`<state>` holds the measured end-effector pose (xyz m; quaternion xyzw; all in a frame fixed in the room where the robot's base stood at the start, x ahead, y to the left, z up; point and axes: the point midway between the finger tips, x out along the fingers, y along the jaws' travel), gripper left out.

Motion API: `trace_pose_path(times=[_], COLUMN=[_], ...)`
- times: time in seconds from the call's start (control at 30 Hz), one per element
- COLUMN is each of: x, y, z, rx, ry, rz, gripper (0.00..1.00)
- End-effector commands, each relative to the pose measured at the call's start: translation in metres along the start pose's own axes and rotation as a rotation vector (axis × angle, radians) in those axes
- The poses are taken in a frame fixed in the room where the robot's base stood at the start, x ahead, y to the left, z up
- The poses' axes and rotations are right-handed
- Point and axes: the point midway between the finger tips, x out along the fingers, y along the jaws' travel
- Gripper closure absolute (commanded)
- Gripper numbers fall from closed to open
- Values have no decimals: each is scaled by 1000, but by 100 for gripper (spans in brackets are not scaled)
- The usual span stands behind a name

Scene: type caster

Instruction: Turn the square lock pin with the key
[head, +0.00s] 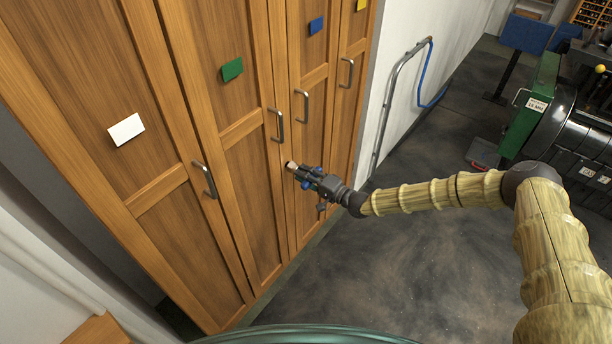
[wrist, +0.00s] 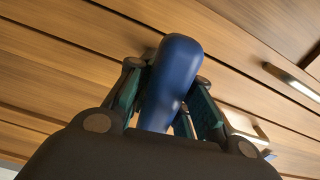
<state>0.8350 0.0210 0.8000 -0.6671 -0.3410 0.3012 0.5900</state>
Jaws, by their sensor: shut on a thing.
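My gripper (head: 303,175) is in front of the tall wooden cabinet, close to the door with the green label, below and right of its handle. It is shut on the key, whose blue handle (wrist: 172,75) stands up between the dark fingers in the wrist view. Blue ends of the key (head: 318,171) show on both sides of the fingers in the head view. A small pale tip (head: 291,165) points at the door edge; I cannot tell whether it touches. A pale block (wrist: 242,128) shows beyond the fingers. I cannot make out the square lock pin.
The wooden cabinet has metal door handles (head: 205,180) and white (head: 126,129), green (head: 232,69), blue (head: 316,25) and yellow labels. A metal rail with a blue hose (head: 421,95) is on the white wall. A green machine (head: 540,95) stands right. The floor between is clear.

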Motion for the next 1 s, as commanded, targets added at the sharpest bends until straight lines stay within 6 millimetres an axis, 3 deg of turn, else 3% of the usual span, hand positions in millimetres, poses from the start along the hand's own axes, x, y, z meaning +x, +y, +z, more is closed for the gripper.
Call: trace_pose_path(times=[0.57,1.0], x=[5,6], y=[0,-1], z=[0,0], rx=[2,192], ry=[0,0], rz=[-1,-1], gripper=[100,100])
